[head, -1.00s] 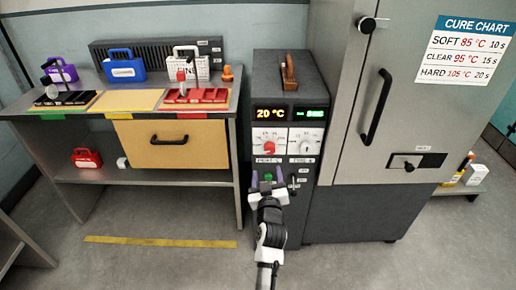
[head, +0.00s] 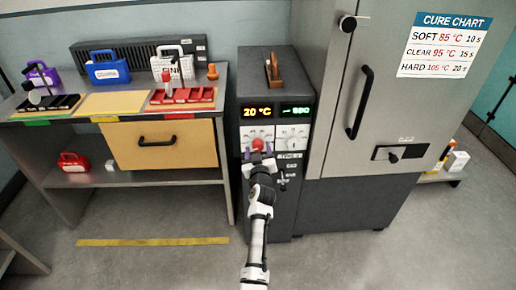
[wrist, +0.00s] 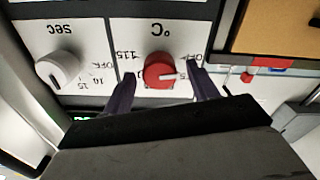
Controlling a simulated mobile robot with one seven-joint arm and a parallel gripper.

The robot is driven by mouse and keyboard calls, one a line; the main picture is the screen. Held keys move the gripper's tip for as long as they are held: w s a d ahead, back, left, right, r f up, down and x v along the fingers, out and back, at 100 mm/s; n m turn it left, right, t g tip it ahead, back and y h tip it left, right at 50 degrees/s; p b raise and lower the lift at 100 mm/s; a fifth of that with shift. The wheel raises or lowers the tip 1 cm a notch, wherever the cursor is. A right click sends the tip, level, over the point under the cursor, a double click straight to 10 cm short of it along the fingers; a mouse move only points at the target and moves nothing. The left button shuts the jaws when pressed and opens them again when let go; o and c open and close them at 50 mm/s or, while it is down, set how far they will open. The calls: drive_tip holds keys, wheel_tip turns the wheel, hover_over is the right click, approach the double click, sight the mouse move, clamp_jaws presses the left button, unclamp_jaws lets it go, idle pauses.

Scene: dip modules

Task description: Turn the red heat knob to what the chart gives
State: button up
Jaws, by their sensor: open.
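The red heat knob (head: 257,145) is on the front of the dark control unit (head: 263,190), under the yellow "20 °C" display (head: 257,111). In the wrist view the red knob (wrist: 159,71) sits on a white dial plate marked °C, seen upside down, with OFF and 115 legible. My gripper (wrist: 163,92) is open, with one dark purple finger on each side of the knob; I cannot tell whether either touches it. In the head view my gripper (head: 260,158) covers the knob's lower part. The cure chart (head: 445,46) reads SOFT 85 °C 10 s, CLEAR 95 °C 15 s, HARD 105 °C 20 s.
A white "sec" knob (wrist: 57,70) is beside the red one. A green display (head: 296,110) is above it. A wooden-handled lever (head: 272,70) stands on top of the unit. The grey cabinet (head: 375,110) is at right, the workbench (head: 60,112) with trays and cases at left.

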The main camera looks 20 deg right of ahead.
drive_tip(key=shift+w+d, duration=0.15)
drive_tip(key=shift+w, duration=0.35)
drive_tip(key=c, duration=1)
